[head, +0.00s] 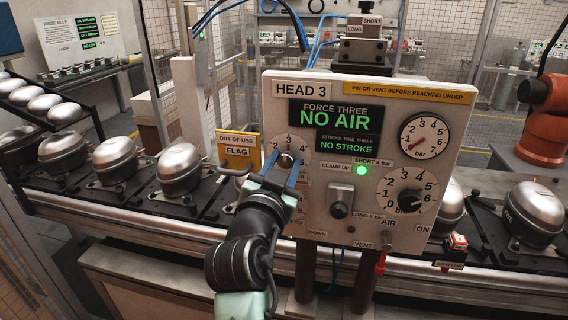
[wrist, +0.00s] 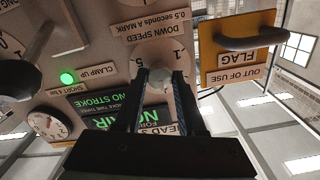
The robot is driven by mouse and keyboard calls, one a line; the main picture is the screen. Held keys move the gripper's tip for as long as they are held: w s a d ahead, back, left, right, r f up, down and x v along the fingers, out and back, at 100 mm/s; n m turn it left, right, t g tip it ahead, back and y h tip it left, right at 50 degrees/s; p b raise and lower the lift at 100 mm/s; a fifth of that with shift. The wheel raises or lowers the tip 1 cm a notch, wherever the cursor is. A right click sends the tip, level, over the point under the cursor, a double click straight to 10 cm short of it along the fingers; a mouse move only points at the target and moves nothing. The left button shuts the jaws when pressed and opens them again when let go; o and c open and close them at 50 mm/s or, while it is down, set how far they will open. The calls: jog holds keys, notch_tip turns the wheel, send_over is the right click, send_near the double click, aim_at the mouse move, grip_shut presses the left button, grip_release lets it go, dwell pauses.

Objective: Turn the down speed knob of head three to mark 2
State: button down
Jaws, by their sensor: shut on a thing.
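The head three panel (head: 365,250) faces me, with "HEAD 3" at its top left. The down speed knob (head: 287,160) sits on a white numbered dial at the panel's left side. In the wrist view the pale round knob (wrist: 159,79) lies between my fingers, under the label "DOWN SPEED, 0.5 seconds a mark" (wrist: 157,29). My gripper (head: 283,170) is shut on the knob, one blue-grey finger on each side. It also shows in the wrist view (wrist: 160,88). My fingers hide part of the dial, and I cannot tell which mark the knob points to.
An orange "OUT OF USE" flag plate (head: 238,150) with a grey handle stands just left of the dial. A clamp lever knob (head: 340,208) and a large black air knob (head: 409,201) are to the right. Compressors (head: 180,168) line the conveyor on both sides.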

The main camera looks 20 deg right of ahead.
jog(key=n+p, duration=0.1)
jog(key=n, duration=0.5)
jog(key=shift+p, duration=0.3)
jog(key=n+p, duration=0.2)
jog(key=n, duration=0.3)
jog(key=shift+a+n, duration=0.1)
jog(key=shift+n, duration=0.3)
jog(key=shift+f, duration=0.1)
jog(key=shift+w, duration=0.1)
jog(key=c, duration=0.5)
grip_release()
jog(key=b+v, duration=0.3)
jog(key=v, duration=1)
